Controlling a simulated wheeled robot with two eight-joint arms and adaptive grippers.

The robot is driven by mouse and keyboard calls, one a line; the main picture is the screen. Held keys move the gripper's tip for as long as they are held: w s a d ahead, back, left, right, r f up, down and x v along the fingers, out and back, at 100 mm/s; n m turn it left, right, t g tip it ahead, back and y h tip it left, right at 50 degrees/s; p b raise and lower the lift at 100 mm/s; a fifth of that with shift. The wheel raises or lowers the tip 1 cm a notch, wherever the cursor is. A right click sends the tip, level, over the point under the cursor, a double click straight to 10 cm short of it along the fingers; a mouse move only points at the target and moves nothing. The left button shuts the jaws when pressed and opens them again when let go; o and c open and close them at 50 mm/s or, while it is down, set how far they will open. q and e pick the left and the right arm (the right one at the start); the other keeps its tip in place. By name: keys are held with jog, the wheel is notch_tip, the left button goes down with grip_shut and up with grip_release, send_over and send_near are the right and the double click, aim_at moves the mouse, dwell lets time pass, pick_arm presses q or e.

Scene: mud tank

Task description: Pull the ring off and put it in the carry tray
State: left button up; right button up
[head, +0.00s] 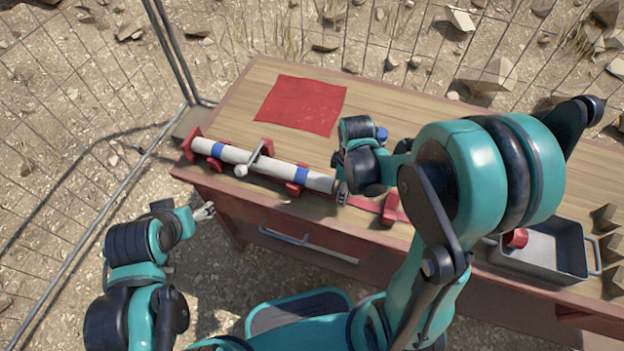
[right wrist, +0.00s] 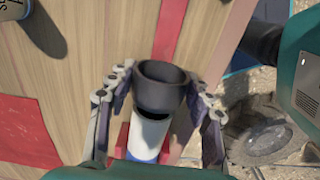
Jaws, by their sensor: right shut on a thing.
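A white tube (head: 270,167) with blue bands lies in red cradles along the front of the workbench. My right gripper (head: 342,192) is at its right end. In the right wrist view, my right gripper (right wrist: 164,98) is shut on a dark ring (right wrist: 162,88), one finger on each side. The ring lines up with the tube's white end (right wrist: 149,137); I cannot tell if they still overlap. The grey carry tray (head: 530,269) stands at the right of the bench with a red piece (head: 516,238) in it. My left gripper (head: 204,211) hangs off the bench's front left; its opening is unclear.
A red cloth (head: 301,105) lies flat at the back left of the wooden bench (head: 390,98). A clamp handle (head: 255,158) crosses the tube. Brown blocks (head: 610,248) stand right of the tray. A wire fence (head: 380,45) runs behind. My right arm hides the bench's middle.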

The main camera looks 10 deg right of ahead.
jog(key=shift+r, duration=0.15)
notch_tip(320, 180, up, 7)
jog(key=p, duration=0.6)
jog(key=shift+r, duration=0.15)
